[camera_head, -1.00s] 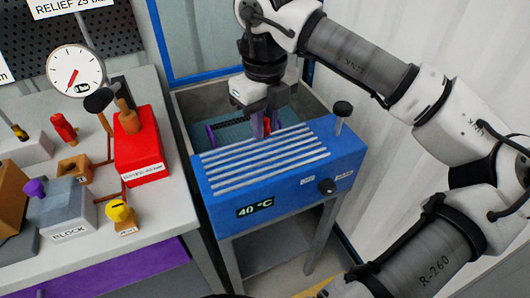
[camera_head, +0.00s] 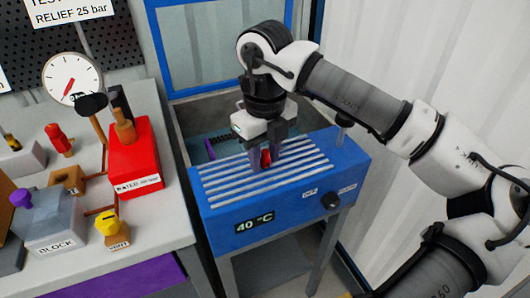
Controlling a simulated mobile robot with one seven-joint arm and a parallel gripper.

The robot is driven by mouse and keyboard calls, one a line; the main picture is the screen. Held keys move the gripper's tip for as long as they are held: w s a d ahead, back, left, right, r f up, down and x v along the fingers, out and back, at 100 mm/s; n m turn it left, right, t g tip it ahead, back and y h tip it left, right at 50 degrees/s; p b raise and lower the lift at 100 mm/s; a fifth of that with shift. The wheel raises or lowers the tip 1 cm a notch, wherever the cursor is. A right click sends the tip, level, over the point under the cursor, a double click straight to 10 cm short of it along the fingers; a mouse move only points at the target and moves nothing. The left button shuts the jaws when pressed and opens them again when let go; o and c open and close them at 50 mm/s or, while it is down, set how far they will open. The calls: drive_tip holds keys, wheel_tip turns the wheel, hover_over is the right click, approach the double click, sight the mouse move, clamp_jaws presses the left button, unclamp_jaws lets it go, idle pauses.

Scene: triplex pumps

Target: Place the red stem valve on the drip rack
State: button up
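The red stem valve (camera_head: 266,158) is at the top of the drip rack, between the fingers of my gripper (camera_head: 264,162). Only part of it shows, with a finger on each side. It looks roughly upright; whether its lower end touches the slats is unclear. The drip rack (camera_head: 228,184) is the row of pale slats on top of the blue unit reading 40 °C (camera_head: 255,222). My gripper points down over the rack's middle. I cannot tell whether its fingers grip the valve or stand slightly apart from it.
A grey basin (camera_head: 187,108) with a teal grid lies behind the rack. A black knob (camera_head: 345,112) stands at the rack's right. The bench at left holds a red block (camera_head: 135,165), a grey block (camera_head: 55,215), a gauge (camera_head: 73,77) and another red valve (camera_head: 58,138).

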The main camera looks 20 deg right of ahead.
sight(265, 151)
drive_tip(key=shift+o, duration=0.3)
drive_tip(key=shift+r, duration=0.1)
drive_tip(key=shift+r+p, duration=0.2)
drive_tip(key=shift+p, duration=0.1)
wheel_tip(265, 151, up, 12)
drive_tip(key=shift+f, duration=0.1)
idle(1.2)
